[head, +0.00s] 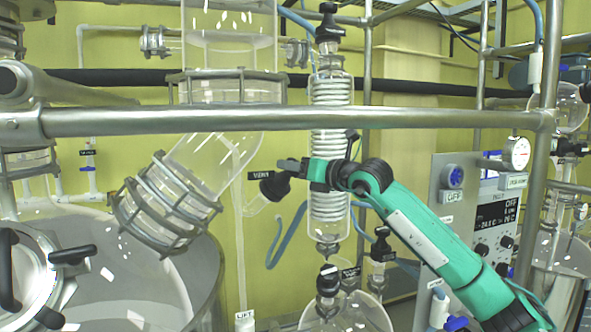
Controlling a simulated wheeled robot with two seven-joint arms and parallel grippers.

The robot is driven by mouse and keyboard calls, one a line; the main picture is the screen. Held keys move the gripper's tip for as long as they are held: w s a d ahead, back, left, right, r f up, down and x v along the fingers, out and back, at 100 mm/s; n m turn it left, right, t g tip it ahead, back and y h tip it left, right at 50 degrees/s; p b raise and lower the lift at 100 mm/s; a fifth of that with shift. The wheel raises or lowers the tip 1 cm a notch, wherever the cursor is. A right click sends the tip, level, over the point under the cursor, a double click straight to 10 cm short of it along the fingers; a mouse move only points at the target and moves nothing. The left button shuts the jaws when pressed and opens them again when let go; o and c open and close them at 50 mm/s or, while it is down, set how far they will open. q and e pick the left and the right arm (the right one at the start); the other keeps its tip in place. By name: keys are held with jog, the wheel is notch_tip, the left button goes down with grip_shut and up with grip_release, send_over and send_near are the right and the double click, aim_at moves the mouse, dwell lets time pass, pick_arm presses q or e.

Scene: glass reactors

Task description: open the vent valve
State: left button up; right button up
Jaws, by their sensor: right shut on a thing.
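The vent valve (274,186) is a black knob on a short, slanted clear glass arm, left of the coiled glass condenser. A small black label reading VENT (259,175) sits just to its upper left. My right gripper (287,168) reaches in from the right on a green arm, passing in front of the condenser. It is shut on the vent valve's knob, and its dark fingers hide part of the knob's upper right side. How far the valve is turned cannot be told. My left gripper is not in view.
A horizontal steel rail (300,121) crosses the frame above my right gripper. The coiled condenser (329,90) stands behind the gripper. A grey control panel (470,215) is on the right. A large steel vessel (215,275) and glass pipework fill the left.

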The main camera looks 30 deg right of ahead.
jog(key=n+g+y+b, duration=0.1)
jog(key=n+y, duration=0.1)
jog(key=n, duration=0.1)
jog(key=n+y, duration=0.3)
jog(key=shift+g+b, duration=0.35)
jog(key=shift+g, duration=0.05)
jog(key=n+g+y, duration=0.2)
jog(key=n, duration=0.2)
jog(key=shift+r+n+y, duration=0.1)
jog(key=shift+n+y, duration=0.2)
jog(key=shift+y, duration=0.1)
jog(key=n+g+y, duration=0.1)
jog(key=n+g, duration=0.1)
jog(key=n, duration=0.1)
jog(key=shift+w+r+n+g+y, duration=0.1)
jog(key=shift+n+g+y, duration=0.2)
jog(key=shift+g, duration=0.1)
jog(key=shift+d+n+g+y+p, duration=0.1)
jog(key=shift+n+g+y+p, duration=0.3)
jog(key=shift+n+g+p, duration=0.95)
jog(key=shift+f+n+g+b, duration=0.2)
jog(key=shift+n+g+b, duration=0.15)
jog(key=shift+n, duration=0.4)
jog(key=o, duration=1)
jog(key=shift+d, duration=0.1)
